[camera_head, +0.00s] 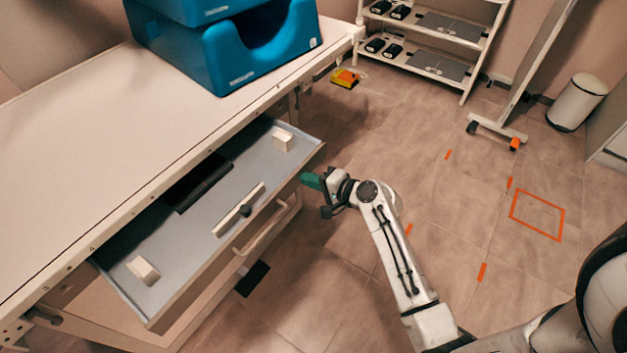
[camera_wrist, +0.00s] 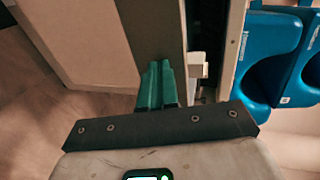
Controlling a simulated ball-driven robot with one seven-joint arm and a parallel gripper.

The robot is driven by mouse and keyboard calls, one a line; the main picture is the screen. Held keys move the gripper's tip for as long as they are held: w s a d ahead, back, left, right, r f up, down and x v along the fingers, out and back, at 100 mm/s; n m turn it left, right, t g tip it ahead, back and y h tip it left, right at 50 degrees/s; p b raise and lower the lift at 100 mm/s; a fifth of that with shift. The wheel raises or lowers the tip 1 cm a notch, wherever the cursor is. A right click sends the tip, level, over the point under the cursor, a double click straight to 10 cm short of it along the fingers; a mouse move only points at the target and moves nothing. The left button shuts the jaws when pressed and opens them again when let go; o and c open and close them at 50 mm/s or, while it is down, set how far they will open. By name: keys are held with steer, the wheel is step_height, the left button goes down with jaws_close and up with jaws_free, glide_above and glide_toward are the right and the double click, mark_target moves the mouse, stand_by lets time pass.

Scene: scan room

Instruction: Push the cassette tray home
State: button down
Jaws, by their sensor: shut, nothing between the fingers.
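The cassette tray (camera_head: 205,240) is a grey drawer pulled out from under the long table. Its front panel carries a pale bar handle (camera_head: 268,231). A dark flat cassette (camera_head: 198,184) lies in it, partly hidden under the table edge. My gripper (camera_head: 306,180) has green fingers, shut and empty, at the outer side of the front panel near its far right end. In the wrist view the fingertips (camera_wrist: 161,66) overlap the tray's grey front panel (camera_wrist: 152,28); I cannot tell whether they touch it.
A blue cradle-like piece (camera_head: 262,48) sits on the table (camera_head: 110,115). A shelf rack (camera_head: 435,50), a wheeled stand (camera_head: 497,131) and a bin (camera_head: 577,102) stand behind open floor.

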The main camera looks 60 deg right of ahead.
mark_target(240, 143)
steer(key=w+b, duration=0.5)
steer(key=w, duration=1.8)
steer(key=shift+w+f, duration=0.1)
steer(key=shift+w, duration=0.05)
steer(key=shift+w+b, duration=0.3)
steer(key=shift+b, duration=0.05)
steer(key=shift+w+r, duration=0.2)
steer(key=shift+r, duration=0.1)
steer(key=shift+a+r, duration=0.1)
